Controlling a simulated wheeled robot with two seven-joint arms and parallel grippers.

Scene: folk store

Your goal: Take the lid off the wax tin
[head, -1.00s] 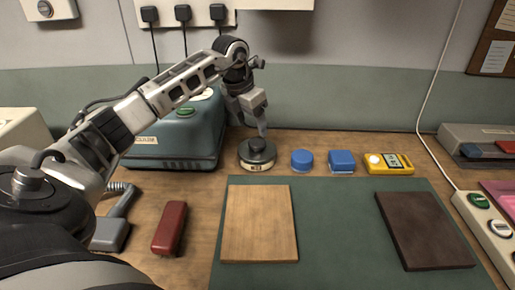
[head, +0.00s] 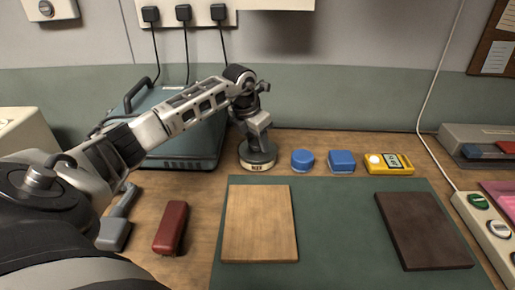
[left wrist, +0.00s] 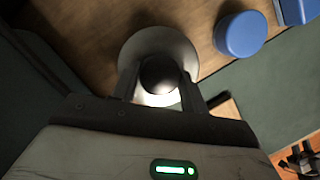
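The wax tin (head: 257,167) is a low round tin with a pale, lettered side. It stands on the wooden bench just beyond the green mat. My left gripper (head: 257,146) points down over the lid. In the left wrist view the left gripper (left wrist: 160,80) has its two fingers apart, one on each side of the knob, with little space between; firm contact does not show. The far side of the knob is hidden. My right gripper is not in view.
A blue round tin (head: 302,161), a blue box (head: 341,162) and a yellow meter (head: 389,163) stand to the right. A teal case (head: 185,140) is close behind my left arm. The green mat (head: 335,230) holds a light board (head: 259,224) and a dark board (head: 424,231).

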